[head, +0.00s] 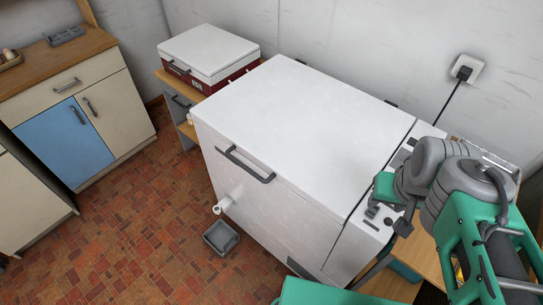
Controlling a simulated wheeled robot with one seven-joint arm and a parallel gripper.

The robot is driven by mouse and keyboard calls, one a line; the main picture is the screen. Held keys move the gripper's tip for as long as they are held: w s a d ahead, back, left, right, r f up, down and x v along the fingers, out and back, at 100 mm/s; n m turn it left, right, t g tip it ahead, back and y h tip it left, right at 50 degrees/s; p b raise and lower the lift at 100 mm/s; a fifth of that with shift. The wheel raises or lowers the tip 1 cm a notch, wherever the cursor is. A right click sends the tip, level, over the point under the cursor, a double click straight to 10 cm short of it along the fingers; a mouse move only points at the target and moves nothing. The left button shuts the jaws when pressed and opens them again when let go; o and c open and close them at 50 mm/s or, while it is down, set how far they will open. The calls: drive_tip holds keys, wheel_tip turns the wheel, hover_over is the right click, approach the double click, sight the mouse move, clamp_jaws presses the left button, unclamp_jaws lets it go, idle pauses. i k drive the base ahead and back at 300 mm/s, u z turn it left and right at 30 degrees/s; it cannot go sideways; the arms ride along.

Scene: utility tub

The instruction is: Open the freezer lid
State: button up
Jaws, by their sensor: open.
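The white chest freezer (265,215) stands in the middle of the head view. Its flat white lid (300,115) lies closed on top. A dark grey bar handle (245,165) sits at the lid's front edge, toward the left. My gripper (371,211) is at the right, over the freezer's control-panel end and well apart from the handle. It is small in the picture and partly hidden by my arm. It is open, and I see nothing held in it.
A red and white cool box (208,55) stands on a wooden shelf unit behind the freezer's left end. A grey tub (221,238) sits on the tiled floor below a white drain spout (223,204). Cabinets (75,115) line the left. Floor in front of the freezer is mostly clear.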

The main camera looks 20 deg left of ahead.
sight(325, 138)
drive_tip(key=k, duration=0.5)
drive_tip(key=u, duration=1.65)
drive_tip(key=i, duration=0.4)
drive_tip(key=u, duration=0.45)
